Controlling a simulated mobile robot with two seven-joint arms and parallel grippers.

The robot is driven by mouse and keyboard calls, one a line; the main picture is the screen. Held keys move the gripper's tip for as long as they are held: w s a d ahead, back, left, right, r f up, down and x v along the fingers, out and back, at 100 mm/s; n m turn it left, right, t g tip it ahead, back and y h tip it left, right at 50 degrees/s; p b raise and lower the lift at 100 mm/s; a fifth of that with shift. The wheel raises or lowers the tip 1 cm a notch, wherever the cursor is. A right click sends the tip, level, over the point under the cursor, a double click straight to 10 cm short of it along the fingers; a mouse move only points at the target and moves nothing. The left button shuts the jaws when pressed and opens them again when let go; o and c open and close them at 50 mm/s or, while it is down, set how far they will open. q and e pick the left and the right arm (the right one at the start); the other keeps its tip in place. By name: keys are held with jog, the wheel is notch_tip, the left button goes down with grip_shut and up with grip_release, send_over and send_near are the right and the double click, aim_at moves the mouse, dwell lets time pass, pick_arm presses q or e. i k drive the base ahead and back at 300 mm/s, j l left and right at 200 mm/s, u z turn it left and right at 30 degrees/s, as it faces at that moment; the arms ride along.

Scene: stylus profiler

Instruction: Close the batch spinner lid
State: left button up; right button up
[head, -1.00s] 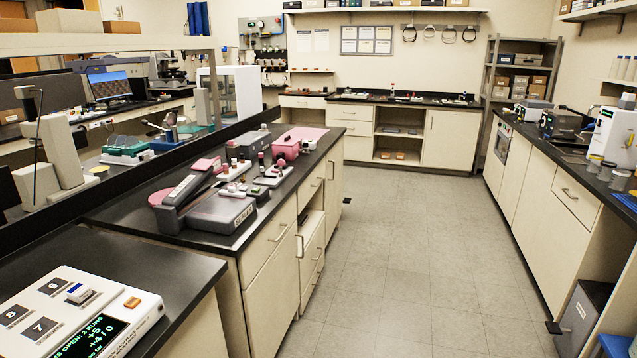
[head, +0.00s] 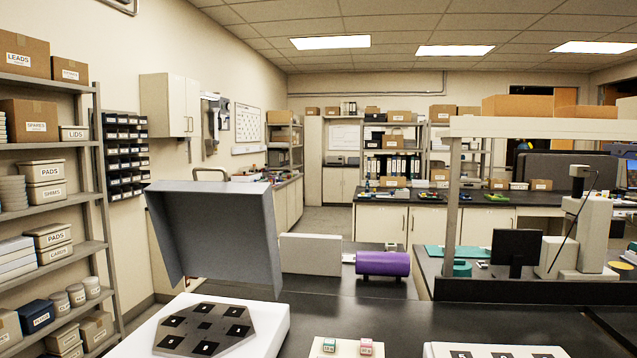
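The batch spinner lid (head: 222,230) is a grey box-shaped cover standing raised and tilted in the lower left of the head view. It is open above the white spinner base (head: 273,338). A thin curved bar, perhaps a handle, shows at its top edge. A dark grey octagonal platter (head: 205,325) with several black square pads lies uncovered on the base. The base's near edge is cut off by the frame. Neither of my grippers is in view.
A purple cylinder (head: 382,264) and a light grey block (head: 311,254) are behind the lid. A small white tray (head: 343,348) with two small containers stands right of the base. Loaded shelves (head: 45,205) line the left wall. Black bench top (head: 440,320) is clear at right centre.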

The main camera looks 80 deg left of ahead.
aim_at(226, 230)
jog(key=u, duration=3.2)
jog(key=i+j, duration=0.15)
jog(key=j, duration=0.4)
jog(key=i+j+z, duration=0.15)
jog(key=j, duration=0.4)
jog(key=i+j, duration=0.15)
jog(key=j, duration=0.4)
jog(key=i+j+z, duration=0.1)
jog(key=j, duration=0.45)
jog(key=i+j, duration=0.1)
jog(key=j, duration=0.5)
jog(key=l+z, duration=0.05)
